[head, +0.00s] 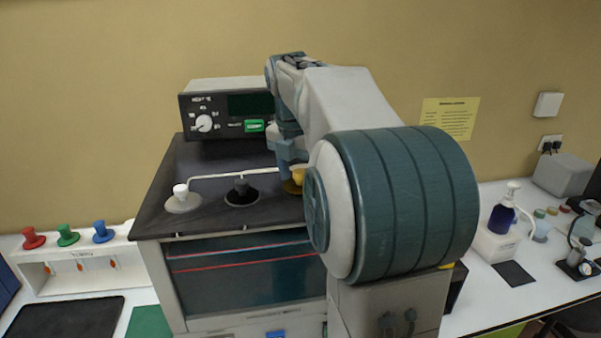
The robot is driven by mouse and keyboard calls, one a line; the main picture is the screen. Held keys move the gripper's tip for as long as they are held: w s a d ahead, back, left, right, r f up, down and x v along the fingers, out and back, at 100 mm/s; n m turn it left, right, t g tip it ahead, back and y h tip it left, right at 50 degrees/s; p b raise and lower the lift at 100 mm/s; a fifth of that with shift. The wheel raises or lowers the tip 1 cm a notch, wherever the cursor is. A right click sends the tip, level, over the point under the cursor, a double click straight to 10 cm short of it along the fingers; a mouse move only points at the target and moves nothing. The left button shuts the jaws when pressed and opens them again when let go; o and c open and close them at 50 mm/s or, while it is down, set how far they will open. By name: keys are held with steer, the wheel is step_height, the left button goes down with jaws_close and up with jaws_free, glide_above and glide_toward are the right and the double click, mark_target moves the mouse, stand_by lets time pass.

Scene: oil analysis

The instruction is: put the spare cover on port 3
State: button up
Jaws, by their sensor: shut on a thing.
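A dark bath top (165,222) carries a row of ports. My gripper (291,168) points down over the right part of the top, shut on a yellow cover (298,176). The yellow cover is at or just above a brownish ring (290,187), which looks like the third port; whether they touch cannot be told. My arm hides the right side of the cover and the top beyond it. No port numbers are readable.
A control box (225,108) stands behind the top. A white rack (75,265) with red, green and blue knobbed pieces is at left. A blue-liquid bottle (502,215) and small jars stand at right. A thin white rod (230,176) crosses the top.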

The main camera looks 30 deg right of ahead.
steer(key=shift+d+f, duration=0.1)
steer(key=shift+f, duration=0.35)
stand_by(0.4)
steer(key=o, duration=1.1)
steer(key=shift+r, duration=0.1)
steer(key=r, duration=0.4)
steer(key=a+r, duration=0.1)
steer(key=r, duration=0.4)
steer(key=s+a+r, duration=0.1)
steer(key=r, duration=0.3)
steer(key=shift+r, duration=0.25)
steer(key=shift+d, duration=0.1)
